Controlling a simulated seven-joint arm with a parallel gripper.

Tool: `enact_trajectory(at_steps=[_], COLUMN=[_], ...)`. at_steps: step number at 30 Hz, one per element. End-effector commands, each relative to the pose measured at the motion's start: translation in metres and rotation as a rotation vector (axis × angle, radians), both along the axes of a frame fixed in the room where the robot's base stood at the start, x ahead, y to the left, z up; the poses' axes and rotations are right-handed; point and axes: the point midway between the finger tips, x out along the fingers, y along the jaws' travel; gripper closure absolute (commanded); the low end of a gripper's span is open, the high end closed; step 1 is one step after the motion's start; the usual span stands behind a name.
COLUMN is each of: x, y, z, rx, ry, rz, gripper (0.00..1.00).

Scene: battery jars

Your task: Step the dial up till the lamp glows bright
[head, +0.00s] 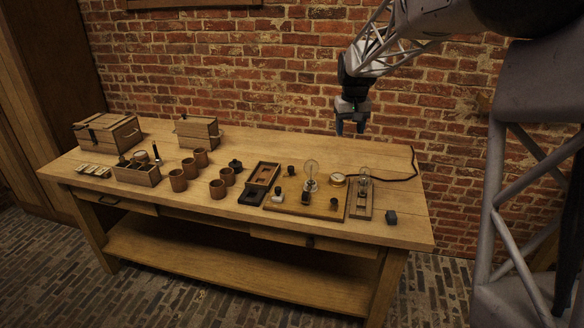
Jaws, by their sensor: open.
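A clear glass bulb (311,170) stands upright on a flat wooden board (318,208) at the right part of the table. A smaller clear bulb (364,178) stands on a narrow wooden base (361,211) to its right. I see no clear glow in either bulb. A round brass-rimmed gauge (338,179) sits between them. Small dark knobs, one of them near the board's front (334,203), are too small to tell which is the dial. My gripper (350,128) is open and empty, pointing down above the table's back right, apart from everything.
Several brown jars (178,180), an open wooden tray (264,174), a compartment box (137,173) and two lidded chests (108,133) occupy the left and middle. A dark cable (400,179) runs along the right. A brick wall stands behind.

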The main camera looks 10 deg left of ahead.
Motion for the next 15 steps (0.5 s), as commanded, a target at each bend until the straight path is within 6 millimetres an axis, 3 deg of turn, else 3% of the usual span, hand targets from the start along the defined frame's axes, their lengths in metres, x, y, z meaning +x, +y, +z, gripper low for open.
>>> enact_trajectory(at_steps=[15], x=[0.086], y=[0.085], z=[-0.066], rx=[-0.01], ry=[0.031], rz=[0.083], gripper=[0.43])
